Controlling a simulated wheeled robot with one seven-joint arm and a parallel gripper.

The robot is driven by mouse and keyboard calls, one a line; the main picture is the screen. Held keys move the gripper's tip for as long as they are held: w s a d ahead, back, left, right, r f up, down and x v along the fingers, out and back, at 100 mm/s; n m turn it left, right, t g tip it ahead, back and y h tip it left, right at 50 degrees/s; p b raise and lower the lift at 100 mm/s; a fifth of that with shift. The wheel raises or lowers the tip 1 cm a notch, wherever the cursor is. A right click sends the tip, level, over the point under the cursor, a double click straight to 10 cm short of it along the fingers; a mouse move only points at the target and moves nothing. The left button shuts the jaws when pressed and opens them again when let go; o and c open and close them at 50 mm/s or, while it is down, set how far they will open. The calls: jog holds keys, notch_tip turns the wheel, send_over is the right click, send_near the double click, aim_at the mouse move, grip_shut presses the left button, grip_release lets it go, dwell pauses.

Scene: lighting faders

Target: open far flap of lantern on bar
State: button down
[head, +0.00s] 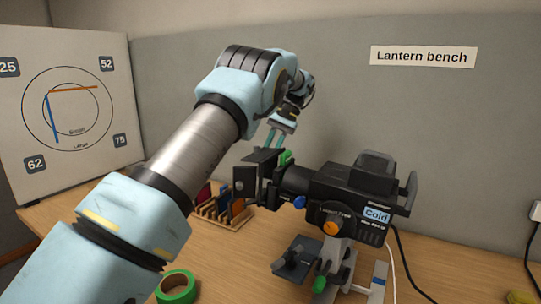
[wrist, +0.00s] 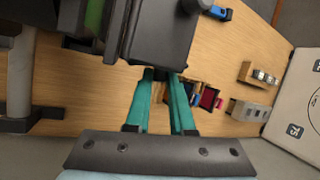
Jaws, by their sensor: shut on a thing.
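The black lantern (head: 345,195) sits on a stand on the bench, its front facing left with dark flaps. The near flap (head: 245,183) hangs at the front left, and another flap (head: 264,156) sticks out above it. My gripper (head: 274,148) reaches down on the lantern's far side, its tips partly hidden behind the upper flap. In the wrist view, my gripper's teal fingers (wrist: 162,75) are shut on a thin dark piece at the edge of a black panel (wrist: 162,35). It appears to be the far flap, which the head view hides.
A wooden rack with coloured filters (head: 222,208) stands behind the lantern's front. A green tape roll (head: 177,287) lies at the front left. The wall is close behind my arm. A cable (head: 405,260) runs down at the right. A board with circles (head: 70,115) stands at the left.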

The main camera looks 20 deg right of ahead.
jog(key=shift+n, duration=0.3)
jog(key=c, duration=0.8)
grip_release()
jog(key=shift+o, duration=0.2)
jog(key=shift+a, duration=0.1)
